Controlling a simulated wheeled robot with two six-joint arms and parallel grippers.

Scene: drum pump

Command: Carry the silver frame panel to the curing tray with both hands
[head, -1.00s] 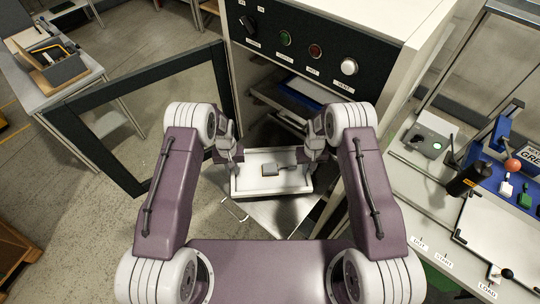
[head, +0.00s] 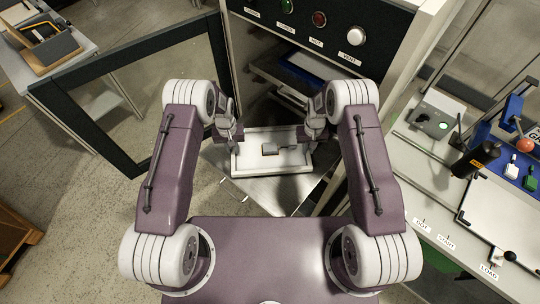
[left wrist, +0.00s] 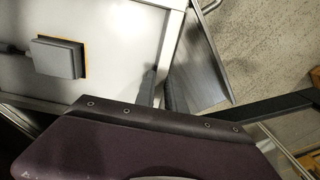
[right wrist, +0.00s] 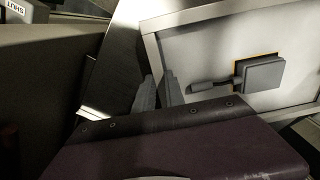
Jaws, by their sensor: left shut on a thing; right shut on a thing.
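The silver frame panel (head: 272,173) is a pale, shallow rectangle with a raised rim and a small dark block with a stem in the middle. It is held roughly level in front of the open cabinet. My left gripper (head: 236,142) is shut on its left rim, and my right gripper (head: 306,142) on its right rim. The panel's rim also shows between the fingers in the left wrist view (left wrist: 172,50) and right wrist view (right wrist: 155,55). A shiny metal sheet (head: 285,195) shows below the panel. I cannot tell which surface is the curing tray.
The cabinet holds shelves, one with a blue piece (head: 312,66). Its dark-framed door (head: 128,92) stands open at left. A workbench (head: 425,190) with fixtures stands close at right. A table (head: 45,80) is at the far left. Bare floor lies at left.

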